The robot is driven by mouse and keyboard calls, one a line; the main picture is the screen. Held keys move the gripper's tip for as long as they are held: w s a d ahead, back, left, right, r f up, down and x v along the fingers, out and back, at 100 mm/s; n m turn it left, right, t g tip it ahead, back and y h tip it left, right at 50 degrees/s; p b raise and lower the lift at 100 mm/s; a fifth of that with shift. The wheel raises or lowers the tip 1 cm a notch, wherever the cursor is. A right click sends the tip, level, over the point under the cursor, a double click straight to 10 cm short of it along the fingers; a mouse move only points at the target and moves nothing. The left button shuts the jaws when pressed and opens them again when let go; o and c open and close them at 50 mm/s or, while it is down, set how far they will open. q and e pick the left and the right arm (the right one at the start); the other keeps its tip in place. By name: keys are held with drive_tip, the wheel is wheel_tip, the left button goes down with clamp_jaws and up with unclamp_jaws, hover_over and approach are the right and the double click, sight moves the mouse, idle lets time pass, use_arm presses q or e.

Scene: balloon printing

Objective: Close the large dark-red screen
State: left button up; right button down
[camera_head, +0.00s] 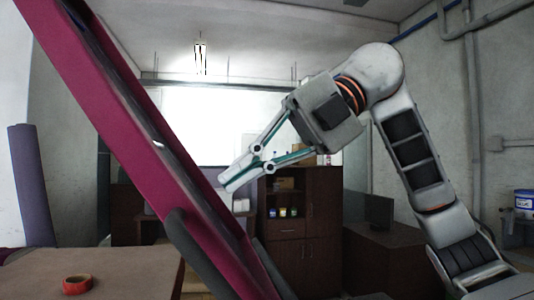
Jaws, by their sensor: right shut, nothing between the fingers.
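The large dark-red screen (120,130) stands tilted open on the left, its frame running from the upper left down to the bottom centre. My right gripper (226,184) reaches in from the right, with its fingers shut and nothing between them. Its fingertips are just right of the screen's frame in the picture; I cannot tell whether they touch it. My left gripper is not in view.
A brown table (130,268) under the screen carries a red tape roll (77,285). A purple roll (32,185) stands at the left. A dark wooden cabinet (322,215) with small jars is behind. The air between gripper and cabinet looks clear.

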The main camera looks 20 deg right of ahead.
drive_tip(key=x, duration=0.4)
drive_tip(key=shift+a, duration=0.15)
drive_tip(key=shift+p+x, duration=0.35)
drive_tip(key=shift+x, duration=0.45)
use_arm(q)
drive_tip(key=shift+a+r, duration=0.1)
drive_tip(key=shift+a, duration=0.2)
use_arm(e)
drive_tip(key=shift+w, duration=0.1)
drive_tip(key=shift+f, duration=0.1)
